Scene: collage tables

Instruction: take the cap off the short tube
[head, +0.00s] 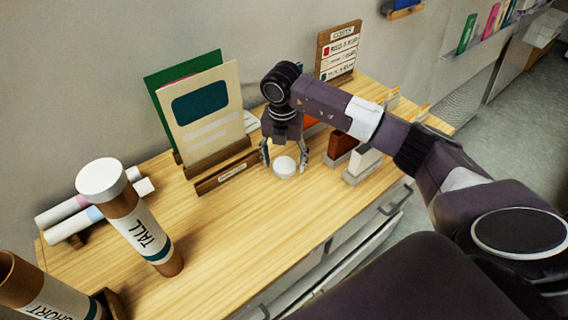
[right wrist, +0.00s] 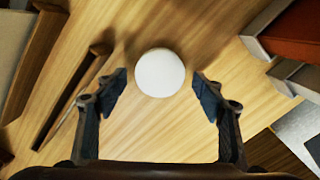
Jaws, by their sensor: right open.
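The short tube (head: 45,300), brown with a white "SHORT" label, stands at the lower left of the head view, partly cut off by the frame. Its top end shows a brown rim and dark inside, with no cap on it. A round white cap (head: 285,167) lies on the table well to the right of the tube. My right gripper (head: 284,169) is open over the cap, one finger on each side. In the right wrist view the white cap (right wrist: 160,73) sits between the open fingertips (right wrist: 160,80), with gaps on both sides. My left gripper is not in view.
The tall tube (head: 140,235) stands upright with its white cap (head: 101,179) on. Rolled papers (head: 95,212) lie behind it. Cards in a wooden holder (head: 205,115) stand left of my right gripper, and small boxes (head: 362,163) stand right of it. The front middle of the table is clear.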

